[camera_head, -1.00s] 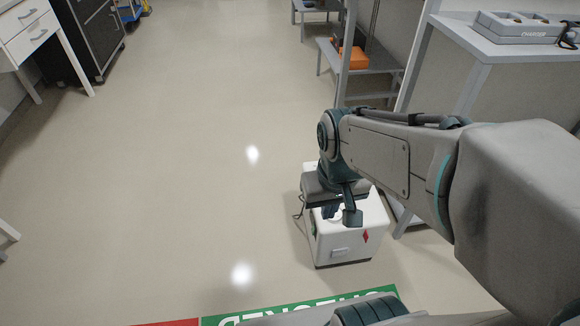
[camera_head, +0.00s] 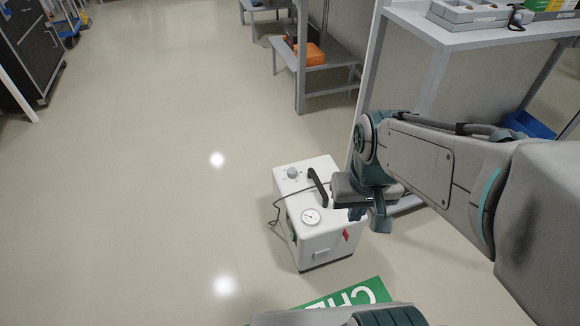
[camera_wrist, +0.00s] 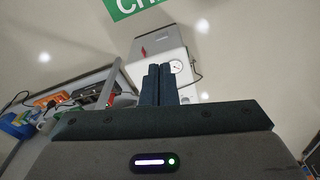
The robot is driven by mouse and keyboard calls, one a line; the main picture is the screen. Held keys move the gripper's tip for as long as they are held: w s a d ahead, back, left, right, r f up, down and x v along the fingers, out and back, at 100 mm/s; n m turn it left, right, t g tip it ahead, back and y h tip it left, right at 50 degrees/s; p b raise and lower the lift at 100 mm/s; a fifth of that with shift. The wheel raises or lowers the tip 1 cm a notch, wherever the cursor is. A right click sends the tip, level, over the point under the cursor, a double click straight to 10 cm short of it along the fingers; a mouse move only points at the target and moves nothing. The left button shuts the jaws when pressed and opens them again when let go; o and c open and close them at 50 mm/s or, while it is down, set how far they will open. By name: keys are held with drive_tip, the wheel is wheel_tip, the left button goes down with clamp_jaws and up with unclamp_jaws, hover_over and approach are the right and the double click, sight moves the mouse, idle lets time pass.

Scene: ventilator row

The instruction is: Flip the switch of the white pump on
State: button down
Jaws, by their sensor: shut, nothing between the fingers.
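The white pump (camera_head: 322,241) is a box standing on the floor in the middle of the head view. Its top bears a grey knob (camera_head: 292,173), a black handle (camera_head: 318,187) and a round dial gauge (camera_head: 311,217). A red diamond and a small pale plate or switch (camera_head: 321,254) are on its front face. My gripper (camera_head: 370,217) is shut and empty, at the pump's right side in the picture and seemingly above it. In the wrist view the shut fingers (camera_wrist: 157,84) overlap the pump (camera_wrist: 160,45), covering part of it; contact cannot be told.
A grey shelf table (camera_head: 460,40) with a charger (camera_head: 470,14) stands at the right. A low bench (camera_head: 325,56) with an orange case (camera_head: 309,54) is behind. A cable lies left of the pump. A green floor sign (camera_head: 352,296) is in front.

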drive_tip(key=shift+a, duration=0.15)
drive_tip(key=w+a+f+n+g+h, duration=0.1)
drive_tip(key=w+a+f+n+h, duration=0.2)
drive_tip(key=w+a+f+n, duration=0.3)
drive_tip(key=w+a+f+n+g+h, duration=0.1)
drive_tip(key=w+a+f+n+h, duration=0.15)
drive_tip(key=w+f+n, duration=0.4)
drive_tip(key=w+a+f+n+t+h, duration=0.1)
drive_tip(key=a+f+n, duration=0.3)
drive_tip(key=a+f, duration=0.3)
drive_tip(key=w+a+f+n+t+h, duration=0.1)
drive_tip(key=a+f+n, duration=0.3)
drive_tip(key=f, duration=1.1)
drive_tip(key=w+a+b, duration=0.1)
drive_tip(key=a, duration=0.2)
drive_tip(key=shift+w+a+t, duration=0.2)
drive_tip(key=shift+a+t, duration=0.2)
drive_tip(key=shift+f+n, duration=0.1)
drive_tip(key=shift+n, duration=0.15)
